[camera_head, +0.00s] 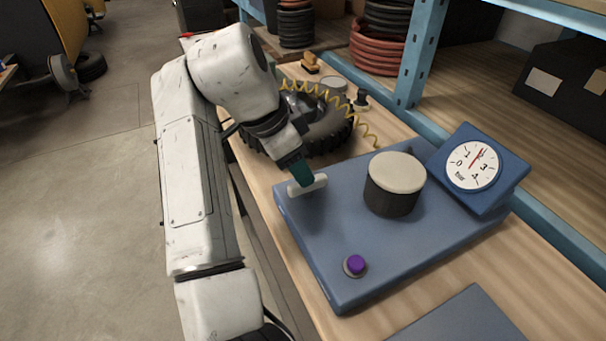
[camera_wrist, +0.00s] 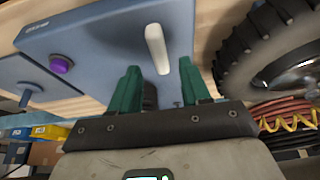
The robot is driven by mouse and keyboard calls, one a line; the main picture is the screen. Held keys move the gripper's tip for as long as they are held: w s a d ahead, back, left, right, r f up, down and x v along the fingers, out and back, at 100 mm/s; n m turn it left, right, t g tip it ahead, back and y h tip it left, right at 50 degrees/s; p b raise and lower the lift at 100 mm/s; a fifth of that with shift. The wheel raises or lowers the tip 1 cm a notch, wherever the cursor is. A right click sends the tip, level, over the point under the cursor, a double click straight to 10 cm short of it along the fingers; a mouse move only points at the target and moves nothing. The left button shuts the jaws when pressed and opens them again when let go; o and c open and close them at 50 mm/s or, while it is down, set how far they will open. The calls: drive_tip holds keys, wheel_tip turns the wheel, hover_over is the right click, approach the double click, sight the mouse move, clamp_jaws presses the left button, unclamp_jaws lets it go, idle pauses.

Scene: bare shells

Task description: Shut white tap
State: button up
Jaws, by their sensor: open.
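The white tap (camera_head: 308,186) is a short white bar handle at the left corner of a blue panel (camera_head: 330,245). In the wrist view the tap (camera_wrist: 156,46) points down the picture, its near end showing between the fingertips. My gripper (camera_head: 302,174) is at the tap in the head view, its green finger overlapping the bar. In the wrist view my gripper (camera_wrist: 158,67) is open, with one green finger on each side of the bar and gaps showing. Whether a finger touches the bar, I cannot tell. The tap's base is partly hidden.
The panel also carries a purple button (camera_head: 356,264), a black drum with a cream top (camera_head: 395,183) and a pressure gauge (camera_head: 473,165). A tyre (camera_head: 328,128) and a yellow coiled hose (camera_head: 345,106) lie behind my gripper. A blue shelf post (camera_head: 417,55) stands behind.

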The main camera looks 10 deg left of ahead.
drive_tip(key=v, duration=0.6)
drive_tip(key=shift+r+p, duration=0.3)
drive_tip(key=shift+r, duration=0.05)
drive_tip(key=shift+s+a, duration=0.15)
